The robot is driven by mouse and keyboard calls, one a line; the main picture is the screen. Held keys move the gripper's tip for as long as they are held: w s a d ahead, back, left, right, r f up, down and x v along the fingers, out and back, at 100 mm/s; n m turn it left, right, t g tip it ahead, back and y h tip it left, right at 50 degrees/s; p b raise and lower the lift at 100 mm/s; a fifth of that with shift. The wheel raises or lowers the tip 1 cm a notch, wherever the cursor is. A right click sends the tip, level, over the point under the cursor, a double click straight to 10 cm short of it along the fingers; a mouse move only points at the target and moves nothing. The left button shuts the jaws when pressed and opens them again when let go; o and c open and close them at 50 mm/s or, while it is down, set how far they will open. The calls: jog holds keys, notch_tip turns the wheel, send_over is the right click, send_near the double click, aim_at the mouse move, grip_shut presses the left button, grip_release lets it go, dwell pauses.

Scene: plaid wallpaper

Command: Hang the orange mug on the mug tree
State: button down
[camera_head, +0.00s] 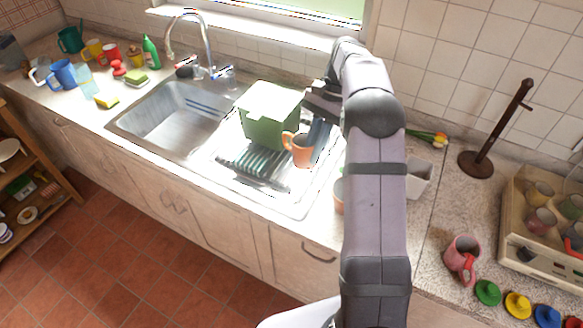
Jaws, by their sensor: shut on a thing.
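The orange mug (301,153) is over the drainboard to the right of the sink, its handle pointing left. My gripper (320,132) is shut on the mug at its right side; my forearm hides part of the grip. I cannot tell how far the mug is above the drainboard. A dark wooden stand (494,127) with a round base and a single post is on the counter at the right. It may be the mug tree, but no side pegs are clear, only a small piece near the top.
Another orange-toned cup (338,194) is partly behind my arm. A white container (419,178), a pink mug (462,257) and a crate of mugs (522,252) are to the right.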

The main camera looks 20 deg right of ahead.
jog(key=s+d+r+m+t+h+p, duration=0.1)
jog(key=s+d+m+t+h, duration=0.2)
jog(key=d+m, duration=1.2)
jog(key=s+d+m+t+h+p, duration=0.1)
jog(key=s+d+m+t+h, duration=0.2)
jog(key=d+m, duration=1.2)
jog(key=s+d+t, duration=0.2)
jog(key=s+d, duration=0.1)
jog(key=d, duration=0.4)
jog(key=shift+s+d+r+m, duration=0.15)
jog(key=shift+s+r+m, duration=0.2)
jog(key=shift+r+m, duration=0.05)
jog(key=shift+w+d, duration=0.1)
jog(key=w+d+f+p, duration=0.1)
jog(key=w+d+p, duration=0.3)
jog(key=d+p, duration=0.2)
jog(key=shift+w+d+f+p, duration=0.4)
jog(key=shift+d, duration=0.7)
jog(key=shift+f, duration=0.1)
